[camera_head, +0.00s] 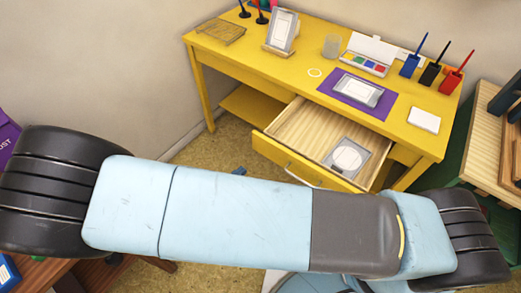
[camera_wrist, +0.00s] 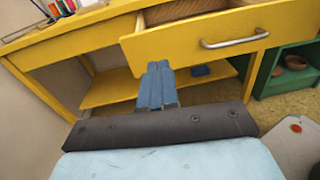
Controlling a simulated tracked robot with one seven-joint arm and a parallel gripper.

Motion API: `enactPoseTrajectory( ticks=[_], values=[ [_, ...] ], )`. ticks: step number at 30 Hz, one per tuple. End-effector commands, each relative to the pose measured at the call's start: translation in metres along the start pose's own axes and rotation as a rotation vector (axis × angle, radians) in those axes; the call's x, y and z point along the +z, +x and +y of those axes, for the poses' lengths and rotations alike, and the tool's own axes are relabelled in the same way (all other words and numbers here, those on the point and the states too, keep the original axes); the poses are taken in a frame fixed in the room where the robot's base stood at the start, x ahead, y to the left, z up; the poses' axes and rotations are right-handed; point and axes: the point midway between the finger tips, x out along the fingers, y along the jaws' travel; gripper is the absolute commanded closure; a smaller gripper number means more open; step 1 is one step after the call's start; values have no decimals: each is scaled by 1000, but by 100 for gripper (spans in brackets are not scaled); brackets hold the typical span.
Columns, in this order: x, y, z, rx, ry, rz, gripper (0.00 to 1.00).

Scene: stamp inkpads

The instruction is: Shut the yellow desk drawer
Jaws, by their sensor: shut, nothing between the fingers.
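The yellow desk (camera_head: 300,60) has its yellow drawer (camera_head: 315,168) pulled out well toward me. A grey inkpad with a round white pad (camera_head: 347,156) lies in the drawer's pale wooden inside. In the wrist view the drawer front (camera_wrist: 195,50) with its metal handle (camera_wrist: 235,40) shows at upper right. My gripper (camera_wrist: 158,70) is shut and empty, its blue fingers pointing at the lower left end of the drawer front. I cannot tell whether they touch it. In the head view my arm covers the lower picture and hides most of the gripper.
On the desk top stand a purple mat (camera_head: 335,99) with an inkpad, a paint box (camera_head: 367,62), a glass (camera_head: 332,45), a picture stand (camera_head: 283,30) and stamp holders (camera_head: 411,64). A green shelf (camera_wrist: 290,75) stands to the right. A yellow lower shelf (camera_wrist: 110,90) is under the desk.

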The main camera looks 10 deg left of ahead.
Motion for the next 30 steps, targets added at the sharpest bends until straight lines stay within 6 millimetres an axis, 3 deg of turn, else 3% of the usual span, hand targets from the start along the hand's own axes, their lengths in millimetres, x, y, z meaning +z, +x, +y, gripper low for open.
enactPoseTrajectory(
  ticks=[6, 11, 30],
  values=[
    [-15, -11, -1, 74, -35, -45, 100],
    [-15, 0, 0, 77, -37, -49, 100],
    [-10, 105, 8, 76, -36, -48, 100]
  ],
)
